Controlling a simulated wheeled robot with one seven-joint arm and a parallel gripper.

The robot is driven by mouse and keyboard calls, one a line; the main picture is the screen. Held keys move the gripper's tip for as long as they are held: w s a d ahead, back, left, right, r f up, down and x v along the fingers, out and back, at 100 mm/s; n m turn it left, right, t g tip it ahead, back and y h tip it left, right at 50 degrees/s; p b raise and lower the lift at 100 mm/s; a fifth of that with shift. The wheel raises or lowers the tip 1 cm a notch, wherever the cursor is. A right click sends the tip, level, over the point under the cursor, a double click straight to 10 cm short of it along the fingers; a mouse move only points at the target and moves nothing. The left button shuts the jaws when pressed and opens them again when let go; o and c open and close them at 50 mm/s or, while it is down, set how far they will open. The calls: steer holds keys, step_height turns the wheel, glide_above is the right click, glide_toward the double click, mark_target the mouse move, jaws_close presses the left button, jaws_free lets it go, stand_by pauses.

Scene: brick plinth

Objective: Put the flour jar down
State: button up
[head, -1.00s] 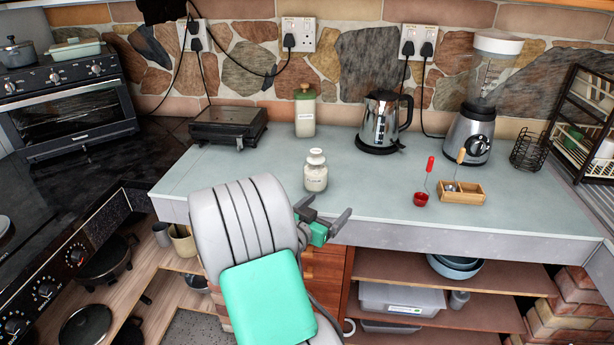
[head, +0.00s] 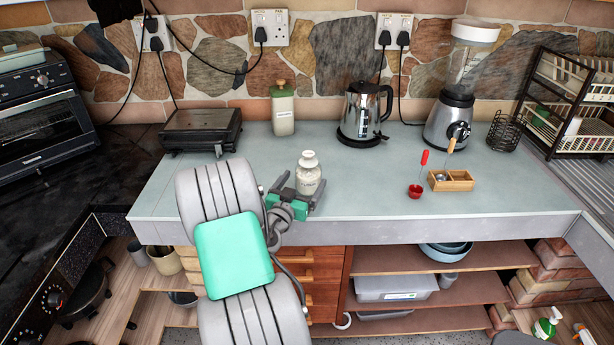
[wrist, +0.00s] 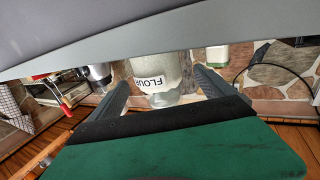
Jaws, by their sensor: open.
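The flour jar (head: 308,177) is a small pale jar with a rounded stopper. It stands upright on the grey-blue countertop (head: 370,185), near the front edge. My gripper (head: 297,188) is open, low at the counter's edge, with its fingers reaching to either side of the jar. In the wrist view the jar (wrist: 172,72) appears upside down with its FLOUR label showing, between the two spread fingers of my gripper (wrist: 160,84). A gap shows between the left finger and the jar; contact on the right is unclear.
Behind the jar stand a green-lidded canister (head: 283,112), a dark grill (head: 201,130) and a kettle (head: 363,114). To the right are a red cup (head: 415,191), a wooden box (head: 451,181) and a blender (head: 450,118). Counter between jar and cup is clear.

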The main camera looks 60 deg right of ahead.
steer(key=shift+d, duration=1.2)
steer(key=shift+c, duration=0.4)
jaws_close()
steer(key=shift+r, duration=0.1)
